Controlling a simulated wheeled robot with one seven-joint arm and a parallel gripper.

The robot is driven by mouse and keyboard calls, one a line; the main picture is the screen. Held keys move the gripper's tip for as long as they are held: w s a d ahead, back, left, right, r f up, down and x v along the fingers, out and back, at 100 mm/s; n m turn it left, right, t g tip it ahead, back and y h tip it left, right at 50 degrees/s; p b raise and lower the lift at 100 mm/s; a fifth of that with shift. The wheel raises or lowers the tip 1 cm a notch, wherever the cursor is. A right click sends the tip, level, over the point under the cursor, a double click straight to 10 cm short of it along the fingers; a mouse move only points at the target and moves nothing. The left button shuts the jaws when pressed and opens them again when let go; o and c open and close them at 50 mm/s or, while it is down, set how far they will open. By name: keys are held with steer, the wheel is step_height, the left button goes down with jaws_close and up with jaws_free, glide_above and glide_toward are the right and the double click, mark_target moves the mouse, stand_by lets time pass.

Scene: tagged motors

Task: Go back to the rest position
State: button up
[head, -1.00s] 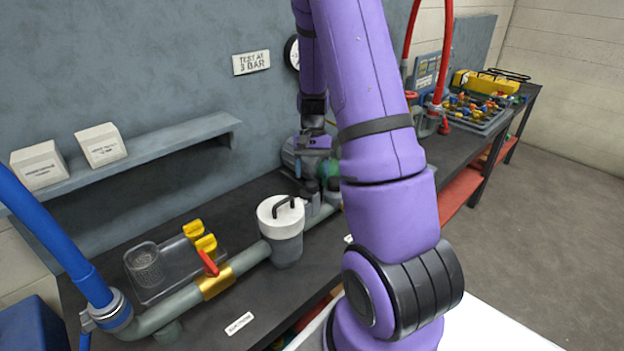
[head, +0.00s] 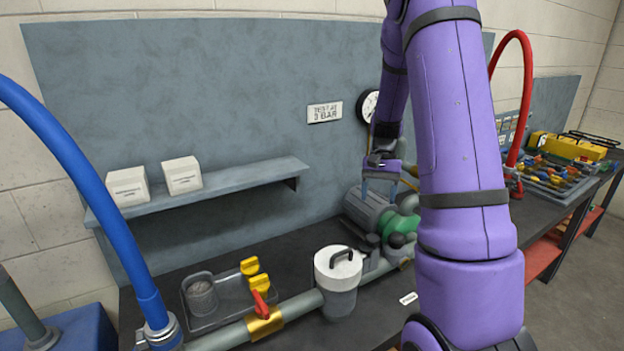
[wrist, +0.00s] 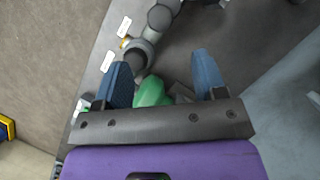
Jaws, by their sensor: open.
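My gripper (head: 380,190) hangs from my purple arm in the head view, above the grey motor (head: 366,208) and the green pump part (head: 402,226) on the bench. In the wrist view my gripper (wrist: 162,68) has its two blue fingers well apart with nothing held between them. The green part (wrist: 150,92) shows below and beyond the fingers, partly hidden by the gripper body. My upper arm covers part of the bench's right side in the head view.
A white-lidded strainer (head: 338,270), a pipe with a red-handled valve (head: 264,318) and a tray (head: 205,322) stand on the bench. A blue hose (head: 75,165) rises at left. A shelf (head: 225,187) holds two white boxes. A red hose (head: 527,90) stands at right.

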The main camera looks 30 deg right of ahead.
steer(key=s+a+r+n+t+h, duration=0.1)
steer(key=s+a+r+n+t, duration=0.1)
steer(key=a+r, duration=0.5)
steer(key=s+a+r+n+t+h, duration=0.1)
steer(key=s+a+r+n, duration=0.15)
steer(key=a+r, duration=0.45)
steer(key=s+a+r+n+t, duration=0.2)
steer(key=s+a+r, duration=0.1)
steer(key=s+a, duration=0.2)
steer(key=s+a+r+n+t+h, duration=0.1)
steer(key=s+a+r+n+t, duration=0.2)
steer(key=s, duration=0.6)
steer(key=shift+a, duration=1.35)
